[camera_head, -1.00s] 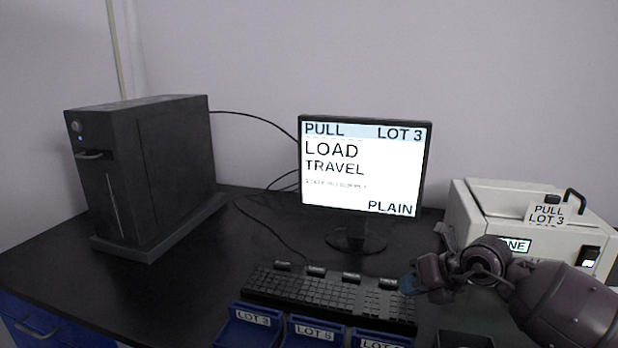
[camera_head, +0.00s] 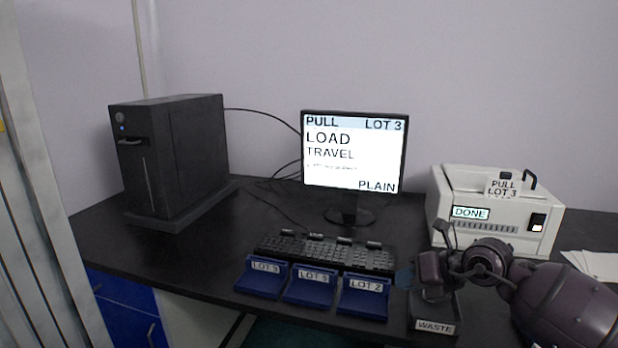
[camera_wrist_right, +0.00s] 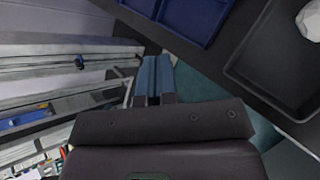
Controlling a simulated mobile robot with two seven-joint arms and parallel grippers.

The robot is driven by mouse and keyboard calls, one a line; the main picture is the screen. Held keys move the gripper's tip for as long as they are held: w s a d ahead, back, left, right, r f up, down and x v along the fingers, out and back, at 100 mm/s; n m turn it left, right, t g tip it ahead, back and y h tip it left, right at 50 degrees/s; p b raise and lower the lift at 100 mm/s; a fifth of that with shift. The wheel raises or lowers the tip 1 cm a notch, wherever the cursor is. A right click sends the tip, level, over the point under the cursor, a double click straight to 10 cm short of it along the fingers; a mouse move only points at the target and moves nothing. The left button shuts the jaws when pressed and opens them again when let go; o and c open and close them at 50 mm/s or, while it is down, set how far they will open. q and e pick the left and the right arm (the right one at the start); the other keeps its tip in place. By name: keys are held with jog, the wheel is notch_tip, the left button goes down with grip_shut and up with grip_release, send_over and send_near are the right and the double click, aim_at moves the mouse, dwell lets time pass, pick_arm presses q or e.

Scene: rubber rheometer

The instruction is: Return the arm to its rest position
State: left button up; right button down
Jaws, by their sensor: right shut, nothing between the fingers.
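My left gripper is not in view.
On the black table (camera_head: 215,240) are a computer tower (camera_head: 180,155), a monitor (camera_head: 354,155), a keyboard (camera_head: 325,250), several blue lot trays (camera_head: 310,288), a waste tray (camera_head: 435,326) and a white rheometer (camera_head: 490,215). Papers (camera_head: 597,263) lie at right. A pale upright post (camera_head: 30,190) stands at left.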

jog(key=a+r+m+t+y, duration=0.2)
jog(key=a+r+y, duration=0.45)
jog(key=r, duration=0.25)
jog(key=s+d+f+m+t+h+p, duration=0.2)
jog(key=s+d+f+m+t+h, duration=0.35)
jog(key=m, duration=0.85)
jog(key=s+d+f+m+t+h+p, duration=0.2)
jog(key=s+d+f+m+h, duration=0.5)
jog(key=f+m, duration=0.5)
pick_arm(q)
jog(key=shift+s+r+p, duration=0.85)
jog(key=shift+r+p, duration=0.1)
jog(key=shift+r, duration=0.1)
pick_arm(e)
jog(key=s+f+m+g, duration=0.1)
jog(key=s+f, duration=0.3)
jog(key=s, duration=0.4)
jog(key=s+d+f+m+g+h, duration=0.1)
jog(key=s+f+m, duration=0.3)
jog(key=s, duration=0.5)
jog(key=s+f+m+g+h, duration=0.1)
jog(key=s+f+m+g, duration=0.2)
jog(key=s+f, duration=0.2)
jog(key=s, duration=0.3)
jog(key=shift+s+d, duration=0.15)
jog(key=shift+d, duration=0.2)
